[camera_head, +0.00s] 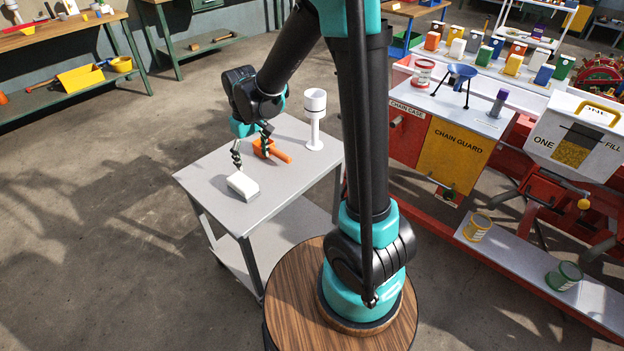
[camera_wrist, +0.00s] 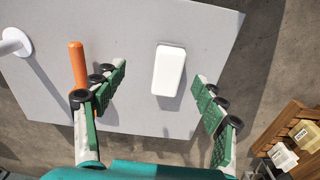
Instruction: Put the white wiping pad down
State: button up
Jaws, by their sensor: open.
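The white wiping pad (camera_head: 242,185) lies flat on the grey top of a small cart (camera_head: 212,178), near its front left corner. In the wrist view the pad (camera_wrist: 169,70) shows whole, beyond the fingertips and nearer the right finger. My gripper (camera_head: 251,147) is above the cart with its fingers spread. In the wrist view my gripper (camera_wrist: 162,80) is open, with nothing between its green-padded fingers. The pad appears apart from both fingers.
An orange-handled tool (camera_head: 273,151) lies on the cart behind the pad; its handle (camera_wrist: 77,65) is close to the left finger. A white stand (camera_head: 315,120) is at the cart's back right. A red and yellow machine (camera_head: 455,150) stands to the right.

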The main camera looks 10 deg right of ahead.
jog(key=s+d+m+t, duration=0.3)
jog(key=s+d+m, duration=0.3)
jog(key=s+d, duration=1)
jog(key=d, duration=0.2)
jog(key=shift+d+f+t, duration=0.35)
jog(key=shift+t, duration=0.05)
jog(key=shift+o, duration=0.6)
